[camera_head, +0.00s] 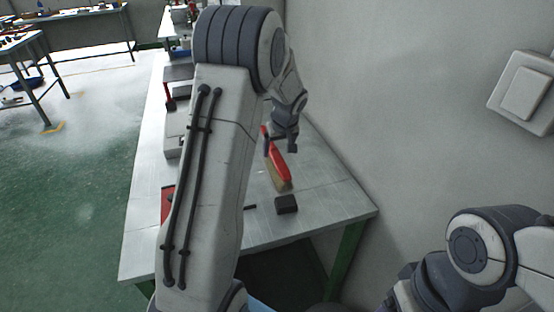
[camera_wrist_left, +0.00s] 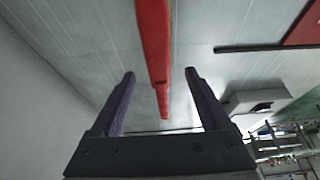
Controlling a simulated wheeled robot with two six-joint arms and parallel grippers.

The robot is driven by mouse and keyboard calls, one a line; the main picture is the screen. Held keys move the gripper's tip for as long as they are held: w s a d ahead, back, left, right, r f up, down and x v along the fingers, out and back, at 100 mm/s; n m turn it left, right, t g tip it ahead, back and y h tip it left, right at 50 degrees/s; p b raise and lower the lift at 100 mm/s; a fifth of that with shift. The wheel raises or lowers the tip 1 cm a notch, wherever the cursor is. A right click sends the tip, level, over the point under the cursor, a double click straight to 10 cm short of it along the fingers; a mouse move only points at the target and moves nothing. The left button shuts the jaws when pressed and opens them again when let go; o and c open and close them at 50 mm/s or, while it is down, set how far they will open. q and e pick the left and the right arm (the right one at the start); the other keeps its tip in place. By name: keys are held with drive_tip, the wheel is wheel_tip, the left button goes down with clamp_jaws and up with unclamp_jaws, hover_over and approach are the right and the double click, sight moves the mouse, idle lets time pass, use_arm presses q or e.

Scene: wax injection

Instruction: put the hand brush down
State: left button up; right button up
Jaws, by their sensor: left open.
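The hand brush (camera_head: 277,160) has a red back and tan bristles. It is on the metal worktable (camera_head: 330,196) near the wall, bristles toward the tabletop. In the left wrist view its red handle (camera_wrist_left: 154,45) runs down between the two dark fingers, with clear space on both sides. My left gripper (camera_head: 280,142) is open around the handle end and not clamped on it; it also shows in the left wrist view (camera_wrist_left: 160,85). My right arm shows at the lower right, but its gripper is out of the picture.
A small dark block (camera_head: 286,204) lies on the table in front of the brush. A red flat item (camera_head: 167,203) lies at the table's left side, partly hidden by my arm. A wall box (camera_head: 524,92) hangs at the right. The table's front right corner is clear.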

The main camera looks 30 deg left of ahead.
sight(277, 156)
use_arm(q)
drive_tip(key=shift+p+x, duration=0.3)
drive_tip(key=shift+x, duration=2.9)
drive_tip(key=shift+d, duration=0.15)
clamp_jaws()
